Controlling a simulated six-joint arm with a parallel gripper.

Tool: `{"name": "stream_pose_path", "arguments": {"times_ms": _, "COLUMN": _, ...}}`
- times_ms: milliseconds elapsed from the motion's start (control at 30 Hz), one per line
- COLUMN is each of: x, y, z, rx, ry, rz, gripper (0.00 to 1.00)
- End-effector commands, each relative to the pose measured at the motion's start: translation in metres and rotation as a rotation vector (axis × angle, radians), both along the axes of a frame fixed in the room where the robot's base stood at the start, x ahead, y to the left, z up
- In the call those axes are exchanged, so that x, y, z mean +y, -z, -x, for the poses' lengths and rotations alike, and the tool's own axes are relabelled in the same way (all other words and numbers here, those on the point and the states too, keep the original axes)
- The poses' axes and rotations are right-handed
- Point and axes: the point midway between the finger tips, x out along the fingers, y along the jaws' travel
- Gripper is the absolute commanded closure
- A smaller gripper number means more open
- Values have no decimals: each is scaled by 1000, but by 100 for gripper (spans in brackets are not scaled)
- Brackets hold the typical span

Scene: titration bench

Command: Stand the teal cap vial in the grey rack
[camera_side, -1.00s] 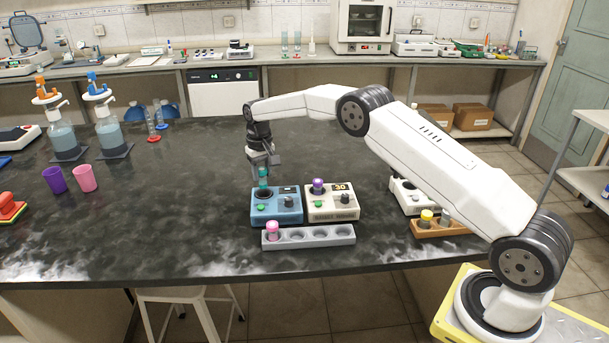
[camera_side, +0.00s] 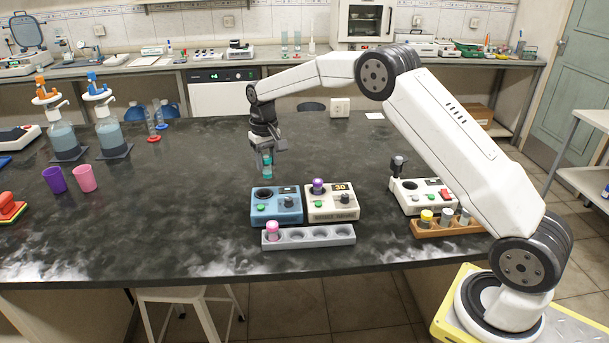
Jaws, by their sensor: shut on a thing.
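The teal cap vial (camera_side: 267,170) hangs upright in my gripper (camera_side: 265,155), clear above the blue device. My gripper is shut on its upper part. The grey rack (camera_side: 309,241) lies along the front of the blue and cream devices. A pink-capped vial (camera_side: 272,231) stands in its leftmost hole. The other holes to the right look empty.
The blue device (camera_side: 276,212) has an empty dark well below the held vial. The cream device (camera_side: 332,209) beside it holds a purple-capped vial (camera_side: 318,187). A brown rack (camera_side: 428,230) with several vials and another white device (camera_side: 405,193) stand to the right.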

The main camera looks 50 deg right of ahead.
Motion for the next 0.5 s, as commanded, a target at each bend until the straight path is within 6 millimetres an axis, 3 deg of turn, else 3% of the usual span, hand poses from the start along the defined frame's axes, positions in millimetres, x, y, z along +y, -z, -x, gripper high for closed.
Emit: {"name": "stream_pose_path", "arguments": {"times_ms": 500, "x": 21, "y": -1, "z": 69, "rx": 0, "ry": -21, "rz": 1, "gripper": 95}}
